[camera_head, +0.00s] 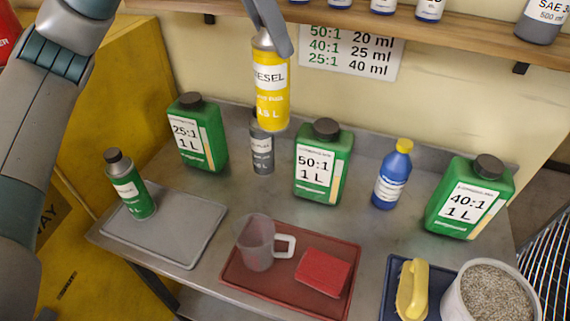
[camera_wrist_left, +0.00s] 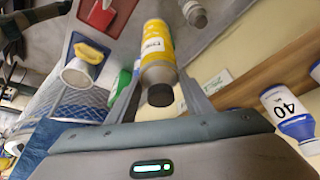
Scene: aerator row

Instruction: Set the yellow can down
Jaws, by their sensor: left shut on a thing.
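The yellow can (camera_head: 271,92), with a grey top, hangs upright in my left gripper (camera_head: 269,38) in the head view. My left gripper is shut on its upper part. The can is above the bench and covers the top of a small grey bottle (camera_head: 262,155). In the left wrist view the yellow can (camera_wrist_left: 154,42) lies between the two fingers of my left gripper (camera_wrist_left: 160,85), its dark cap toward the camera. My right gripper is in neither view.
Green jugs (camera_head: 323,165) stand along the metal bench (camera_head: 225,185), with a blue bottle (camera_head: 392,175) between two of them. A green can (camera_head: 130,187) stands on a grey tray (camera_head: 190,245). A red tray (camera_head: 235,273) holds a clear jug (camera_head: 256,245). A shelf (camera_head: 460,35) runs above.

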